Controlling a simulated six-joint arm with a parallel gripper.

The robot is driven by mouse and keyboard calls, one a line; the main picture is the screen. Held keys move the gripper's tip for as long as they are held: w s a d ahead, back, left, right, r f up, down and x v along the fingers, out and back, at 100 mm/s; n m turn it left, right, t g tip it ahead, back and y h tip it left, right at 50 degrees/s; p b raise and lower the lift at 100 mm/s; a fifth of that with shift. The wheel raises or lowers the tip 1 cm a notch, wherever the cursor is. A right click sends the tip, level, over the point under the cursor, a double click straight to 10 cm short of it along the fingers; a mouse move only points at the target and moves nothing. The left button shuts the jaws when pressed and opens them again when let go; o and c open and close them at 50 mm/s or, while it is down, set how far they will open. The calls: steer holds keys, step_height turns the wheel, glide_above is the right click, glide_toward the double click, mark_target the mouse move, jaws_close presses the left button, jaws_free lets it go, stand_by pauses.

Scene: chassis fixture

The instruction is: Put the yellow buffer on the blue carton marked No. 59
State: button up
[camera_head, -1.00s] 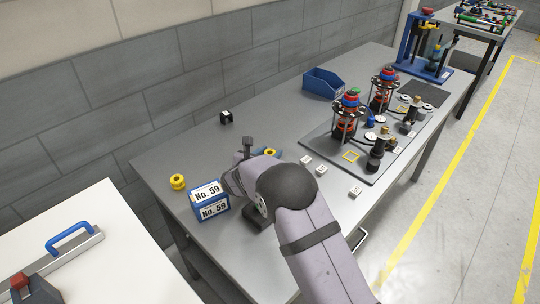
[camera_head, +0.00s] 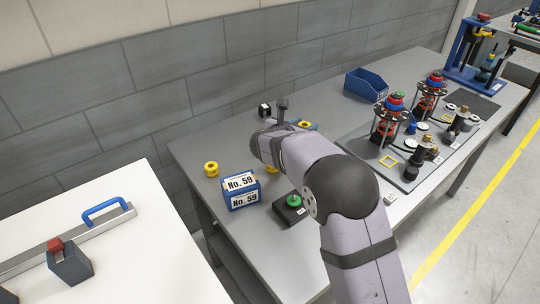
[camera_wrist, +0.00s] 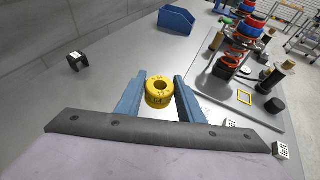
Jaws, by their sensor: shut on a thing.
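My gripper (camera_wrist: 159,94) is shut on a yellow buffer (camera_wrist: 158,92), a ring with a hole and dark printed digits, held between two blue-grey fingers. In the head view, the held buffer (camera_head: 304,125) shows partly behind my wrist; whether it is clear of the table is hard to tell. The blue carton marked No. 59 (camera_head: 241,191) stands near the table's left end, with white labels on its top and front. It is left of and nearer than my gripper. Its top looks empty. Another yellow buffer (camera_head: 211,169) stands left of the carton. A third yellow piece (camera_head: 272,169) is partly hidden under my arm.
A black box with a green button (camera_head: 291,208) sits right of the carton. A small black block (camera_head: 264,110) is near the wall. A blue bin (camera_head: 366,84) and a dark mat with spring assemblies (camera_head: 389,123) stand to the right.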

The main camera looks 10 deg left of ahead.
steer(key=s+a+r+n+y+p, duration=0.15)
steer(key=s+a, duration=0.25)
steer(key=a, duration=0.4)
steer(key=s+a+r+n+t+y, duration=0.1)
steer(key=s+a+r+n+y, duration=0.2)
steer(key=a, duration=0.5)
steer(key=s+a+r+y+p, duration=0.1)
steer(key=s+a+r, duration=0.1)
steer(key=s+a, duration=0.5)
steer(key=m+h, duration=0.5)
steer(key=h, duration=0.1)
glide_above(240, 181)
steer(key=shift+n+g+y, duration=0.25)
steer(key=shift+g, duration=0.15)
steer(key=shift+s+f+p, duration=0.1)
steer(key=shift+f+p, duration=0.95)
steer(key=shift+f, duration=3.6)
steer(key=shift+f, duration=0.2)
steer(key=o, duration=1)
